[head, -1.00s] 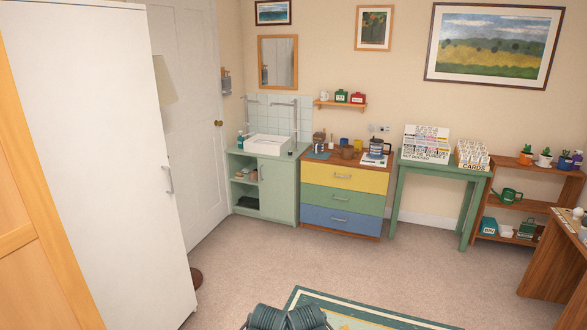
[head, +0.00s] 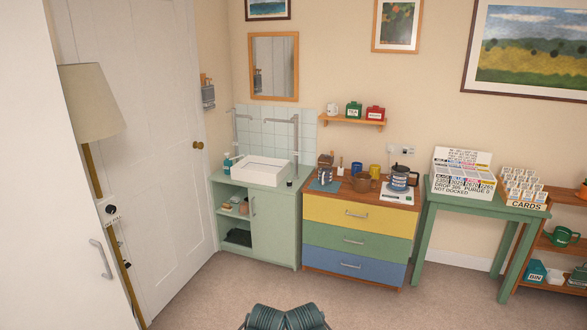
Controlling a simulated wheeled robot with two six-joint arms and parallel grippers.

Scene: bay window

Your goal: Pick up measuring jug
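I cannot make out a measuring jug for certain in the head view. Neither of my grippers shows. Only dark green ridged parts, apparently mine, show at the bottom edge.
A blue mug (head: 357,168) and a yellow mug (head: 374,170) stand behind the pot. The sink cabinet (head: 274,222) is left of the drawers, a green table (head: 482,208) right. A floor lamp (head: 92,105) stands near the door. Carpet (head: 400,305) before the drawers is clear.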

